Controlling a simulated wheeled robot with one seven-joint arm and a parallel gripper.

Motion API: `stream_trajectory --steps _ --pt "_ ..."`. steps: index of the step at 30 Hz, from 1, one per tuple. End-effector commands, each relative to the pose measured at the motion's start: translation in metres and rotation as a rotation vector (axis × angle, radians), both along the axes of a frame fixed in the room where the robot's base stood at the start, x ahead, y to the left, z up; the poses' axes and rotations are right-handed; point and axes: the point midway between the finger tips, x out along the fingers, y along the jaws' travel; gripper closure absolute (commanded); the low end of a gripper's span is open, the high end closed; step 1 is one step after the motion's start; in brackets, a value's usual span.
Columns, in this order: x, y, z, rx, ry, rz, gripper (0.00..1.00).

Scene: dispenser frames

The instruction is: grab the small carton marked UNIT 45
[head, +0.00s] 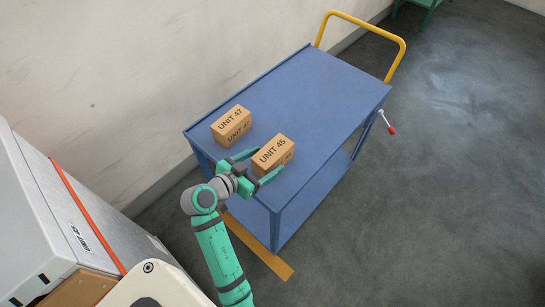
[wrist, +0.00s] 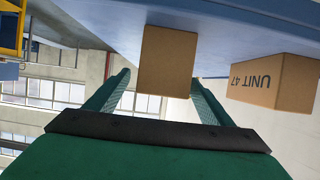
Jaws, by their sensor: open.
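The UNIT 45 carton (head: 273,154) is a small brown box on the near part of a blue cart's top (head: 310,95). My gripper (head: 267,163) is open at its near end, with one finger toward each side of it. In the wrist view, which looks upside down, a plain face of this carton (wrist: 167,62) shows between the tips of my gripper (wrist: 162,78). I cannot tell whether either finger touches it. The similar UNIT 47 carton (head: 231,125) stands to the left and a little back, and on the right in the wrist view (wrist: 277,80).
The cart has a yellow handle (head: 363,33) at its far end and a red-tipped lever (head: 390,128) on its right side. A wall runs along the left. A grey cabinet (head: 85,235) stands at lower left. The cart top beyond the cartons is clear.

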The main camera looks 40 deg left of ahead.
Motion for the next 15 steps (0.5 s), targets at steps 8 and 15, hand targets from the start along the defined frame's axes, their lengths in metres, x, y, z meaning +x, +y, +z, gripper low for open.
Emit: stream_trajectory --steps 8,15 --pt "0.030 0.002 -0.017 0.001 0.000 -0.001 0.25" --pt "0.046 0.000 -0.023 0.001 -0.001 0.001 0.25"
